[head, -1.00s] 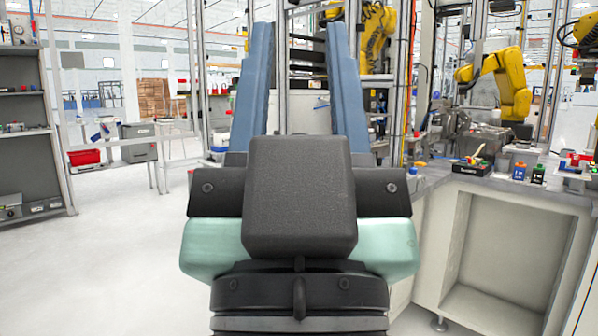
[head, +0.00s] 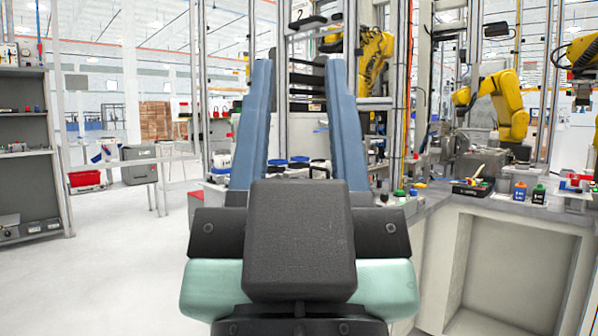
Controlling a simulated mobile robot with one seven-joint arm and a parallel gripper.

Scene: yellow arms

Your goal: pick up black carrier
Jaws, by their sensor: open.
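My gripper (head: 300,66) is in the middle of the head view, its two long blue fingers pointing ahead and wide apart. It is open and nothing is held between the fingers. Beyond it, seen between the fingers, a dark handle-like shape (head: 320,168) stands among white containers with dark blue lids (head: 289,163). It may be part of the black carrier, but its lower part is hidden behind my gripper. A low black tray (head: 473,187) with small tools in it lies on the right-hand bench, well to the right of my gripper.
A grey shelf (head: 30,150) and a red bin (head: 85,178) are at left. The left floor is clear.

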